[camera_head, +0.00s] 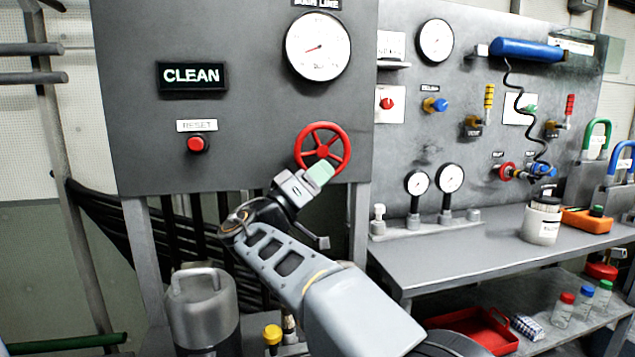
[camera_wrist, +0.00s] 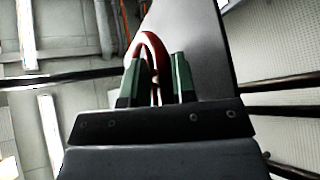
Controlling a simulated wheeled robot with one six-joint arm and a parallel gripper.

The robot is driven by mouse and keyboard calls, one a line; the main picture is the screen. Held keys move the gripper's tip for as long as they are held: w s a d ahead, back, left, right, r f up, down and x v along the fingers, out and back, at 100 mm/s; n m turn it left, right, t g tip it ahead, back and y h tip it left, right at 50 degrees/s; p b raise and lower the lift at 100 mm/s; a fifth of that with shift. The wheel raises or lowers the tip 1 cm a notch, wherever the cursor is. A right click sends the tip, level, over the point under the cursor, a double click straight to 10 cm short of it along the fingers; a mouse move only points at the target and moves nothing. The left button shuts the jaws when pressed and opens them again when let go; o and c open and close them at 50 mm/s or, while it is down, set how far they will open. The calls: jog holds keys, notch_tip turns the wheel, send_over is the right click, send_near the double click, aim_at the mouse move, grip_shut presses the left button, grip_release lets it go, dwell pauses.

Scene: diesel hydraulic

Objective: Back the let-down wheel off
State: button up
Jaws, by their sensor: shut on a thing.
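The let-down wheel (camera_head: 322,132) is a red spoked handwheel at the lower right of the upright grey panel (camera_head: 240,120). My gripper (camera_head: 319,174) is at the lower rim of the wheel in the head view and hides part of it. In the wrist view my gripper (camera_wrist: 156,82) has its two green-faced fingers on either side of the red rim of the wheel (camera_wrist: 150,48), shut on it. A round white gauge (camera_head: 318,46) with a red needle sits above the wheel; its needle points to the lower left.
A lit sign reading CLEAN (camera_head: 192,75) and a red reset button (camera_head: 198,144) are on the panel left of the wheel. A grey bench (camera_head: 480,250) with gauges and a white pot (camera_head: 541,222) stands at the right. A grey canister (camera_head: 202,310) stands below the panel.

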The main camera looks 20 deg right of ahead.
jog(key=shift+r, duration=0.3)
